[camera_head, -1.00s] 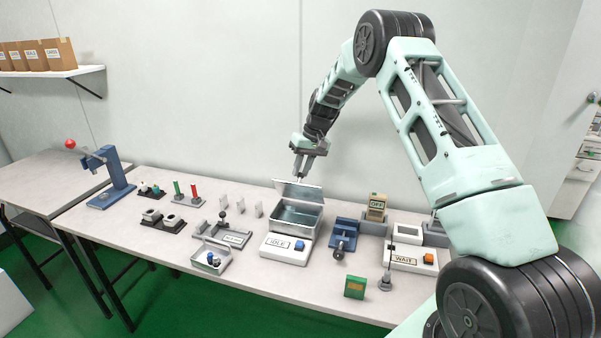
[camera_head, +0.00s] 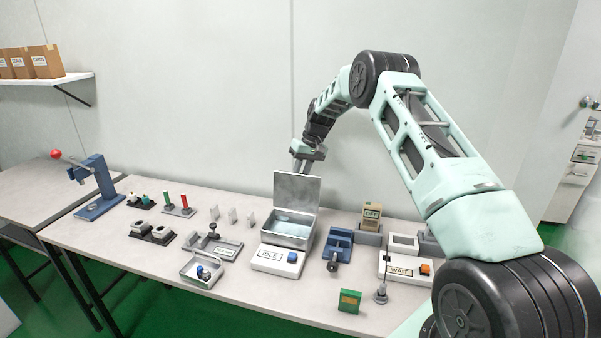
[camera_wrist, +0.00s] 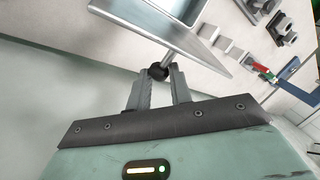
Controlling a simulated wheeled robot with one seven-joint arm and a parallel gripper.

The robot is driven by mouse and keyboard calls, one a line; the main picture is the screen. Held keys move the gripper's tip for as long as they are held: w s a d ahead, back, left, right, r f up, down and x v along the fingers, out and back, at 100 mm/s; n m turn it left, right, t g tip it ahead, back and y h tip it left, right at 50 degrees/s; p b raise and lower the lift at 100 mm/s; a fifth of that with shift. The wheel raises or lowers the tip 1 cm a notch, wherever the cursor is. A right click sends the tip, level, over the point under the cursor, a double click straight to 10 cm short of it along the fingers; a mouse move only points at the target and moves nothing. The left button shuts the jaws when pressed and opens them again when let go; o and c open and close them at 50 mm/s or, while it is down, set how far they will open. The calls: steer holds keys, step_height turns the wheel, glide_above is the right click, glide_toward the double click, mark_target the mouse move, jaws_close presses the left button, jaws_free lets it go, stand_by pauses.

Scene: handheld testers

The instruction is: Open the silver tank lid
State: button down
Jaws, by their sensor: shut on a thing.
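The silver tank (camera_head: 288,231) stands on the table behind a white base marked IDLE. Its lid (camera_head: 297,191) is raised to about upright at the back edge, and water-like grey-blue shows inside. My gripper (camera_head: 301,167) is at the top rear of the lid. In the wrist view, my gripper (camera_wrist: 160,82) is shut on a dark round knob (camera_wrist: 159,71) at the end of a thin bar joined to the lid (camera_wrist: 160,25). In the head view, the lid hides the knob and fingertips.
A blue clamp-like device (camera_head: 338,245) and a green block (camera_head: 349,300) are right of the tank. A WAIT unit (camera_head: 405,265) stands farther right. The wall is close behind.

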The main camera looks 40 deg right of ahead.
steer(key=shift+s+d+f, duration=0.1)
steer(key=shift+d+f, duration=0.5)
steer(key=shift+d, duration=0.2)
steer(key=c, duration=1.5)
jaws_free()
steer(key=shift+c, duration=0.2)
steer(key=shift+o, duration=1.3)
steer(key=shift+d+f, duration=0.1)
steer(key=shift+d, duration=0.1)
steer(key=shift+a, duration=0.1)
steer(key=shift+r, duration=0.2)
steer(key=b+v, duration=0.1)
steer(key=v, duration=1.6)
steer(key=shift+a+r, duration=0.2)
steer(key=shift+a, duration=0.15)
steer(key=shift+w, duration=0.2)
